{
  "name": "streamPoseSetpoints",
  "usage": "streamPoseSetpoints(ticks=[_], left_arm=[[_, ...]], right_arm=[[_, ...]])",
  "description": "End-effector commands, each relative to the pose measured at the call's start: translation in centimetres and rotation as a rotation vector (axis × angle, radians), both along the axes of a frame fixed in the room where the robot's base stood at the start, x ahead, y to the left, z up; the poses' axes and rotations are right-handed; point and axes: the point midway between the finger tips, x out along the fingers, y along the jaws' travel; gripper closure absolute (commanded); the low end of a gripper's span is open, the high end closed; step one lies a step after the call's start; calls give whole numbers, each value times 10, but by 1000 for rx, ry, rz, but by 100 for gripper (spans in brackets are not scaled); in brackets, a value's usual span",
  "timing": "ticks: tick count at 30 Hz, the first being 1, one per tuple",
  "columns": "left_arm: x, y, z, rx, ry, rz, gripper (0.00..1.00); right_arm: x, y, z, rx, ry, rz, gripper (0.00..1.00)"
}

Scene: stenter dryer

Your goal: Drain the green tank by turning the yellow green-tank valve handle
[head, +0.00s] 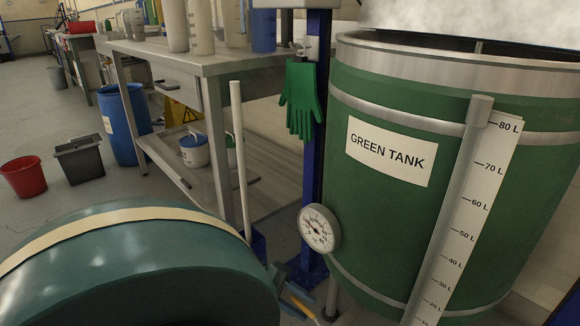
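The green tank (385,215) stands at the right, with a white label reading GREEN TANK and steel bands. A level scale (465,205) marked in litres runs down its front. A round dial gauge (319,229) sits at its lower left. My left gripper (290,282) shows only in small part at the bottom centre, low and left of the tank; the large teal body in front of it hides most of it. A thin yellow piece (304,308) shows beside it; I cannot tell whether it is the valve handle or whether the gripper touches it. My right gripper is not in view.
A blue post (318,130) with green gloves (301,98) stands left of the tank. A metal workbench (225,62) with containers is behind. A blue barrel (124,125), a grey bin (79,160) and a red bucket (23,178) stand on the floor at left.

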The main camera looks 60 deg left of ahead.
Motion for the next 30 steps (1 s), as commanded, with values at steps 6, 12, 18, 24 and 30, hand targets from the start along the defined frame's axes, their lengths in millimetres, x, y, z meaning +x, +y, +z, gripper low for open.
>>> streamPoseSetpoints(ticks=[6,12,18,24,30], left_arm=[[-15,31,7,3,3,4,65],[-35,71,17,5,1,4,65],[-50,100,23,4,-2,2,65],[-57,112,27,1,-2,0,65],[-57,112,28,1,-2,0,65]], right_arm=[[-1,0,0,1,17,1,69],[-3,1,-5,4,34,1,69],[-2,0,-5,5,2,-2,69],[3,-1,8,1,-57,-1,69],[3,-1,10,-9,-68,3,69]])
